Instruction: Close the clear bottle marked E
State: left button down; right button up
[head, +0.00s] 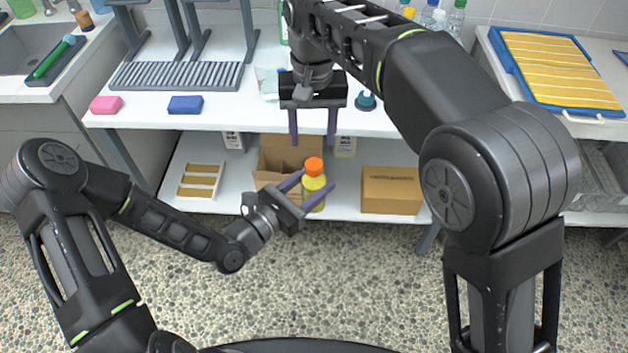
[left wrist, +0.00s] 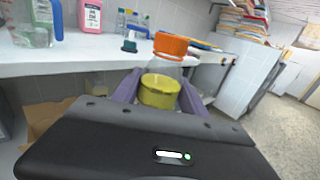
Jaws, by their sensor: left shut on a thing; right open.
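A clear bottle (head: 315,184) with yellow contents and an orange cap (head: 314,166) on its top is upright between the fingers of my left gripper (head: 317,192). My left gripper is shut on it, in front of the bench and over the lower shelf's front. The left wrist view shows the bottle (left wrist: 159,90) and its orange cap (left wrist: 171,45). No letter E can be read on it, and I cannot tell whether the cap is tight. My right gripper (head: 315,142) is open and empty, pointing down above the cap, apart from it.
The white bench (head: 235,118) holds a pink block (head: 105,105), a blue block (head: 185,105) and a teal-based item (head: 366,102). Cardboard boxes (head: 391,190) stand on the lower shelf (head: 345,212). A tray of yellow towels (head: 560,70) lies at right. The floor in front is clear.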

aim_at(314, 163)
jog(key=n, duration=0.4)
jog(key=shift+s+r, duration=0.1)
jog(key=shift+r, duration=0.2)
jog(key=n, duration=0.3)
jog(key=shift+s+d+n, duration=0.1)
jog(key=shift+d+n, duration=0.05)
jog(key=shift+n, duration=0.15)
jog(key=shift+f, duration=4)
jog(key=shift+c, duration=0.4)
grip_shut()
jog(key=shift+o, duration=1.2)
grip_release()
